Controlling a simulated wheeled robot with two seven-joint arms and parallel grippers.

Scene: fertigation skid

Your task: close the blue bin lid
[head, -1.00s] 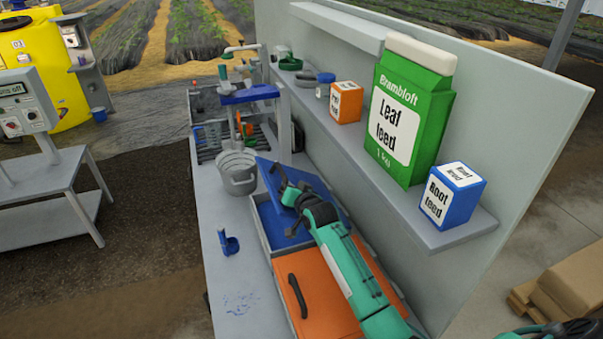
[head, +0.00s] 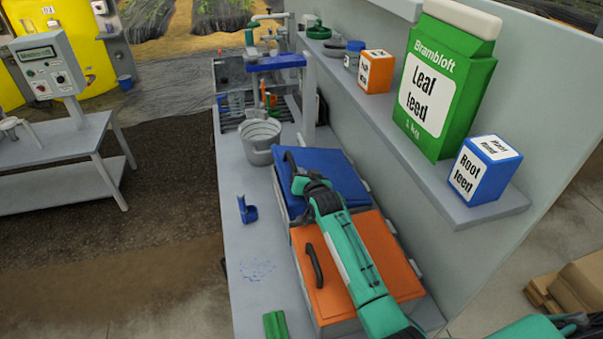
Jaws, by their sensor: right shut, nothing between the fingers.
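The blue bin lid (head: 324,165) lies down over its grey bin, beside the orange lid (head: 378,250). It looks flat or nearly flat; I cannot tell whether its edge is fully seated. Its dark handle (head: 289,159) stands at the left edge. My right gripper (head: 297,184) is shut and empty, at the left part of the blue lid near the handle. It seems to be on or just above the lid; contact is unclear. My right forearm crosses over the orange lid and hides part of both lids. My left gripper is not in view.
A grey bucket (head: 260,140) stands just behind the blue bin. A small blue holder (head: 247,209) and a green piece (head: 275,325) are on the bench to the left. A shelf (head: 450,205) with feed packs overhangs on the right. The bench's left front is mostly clear.

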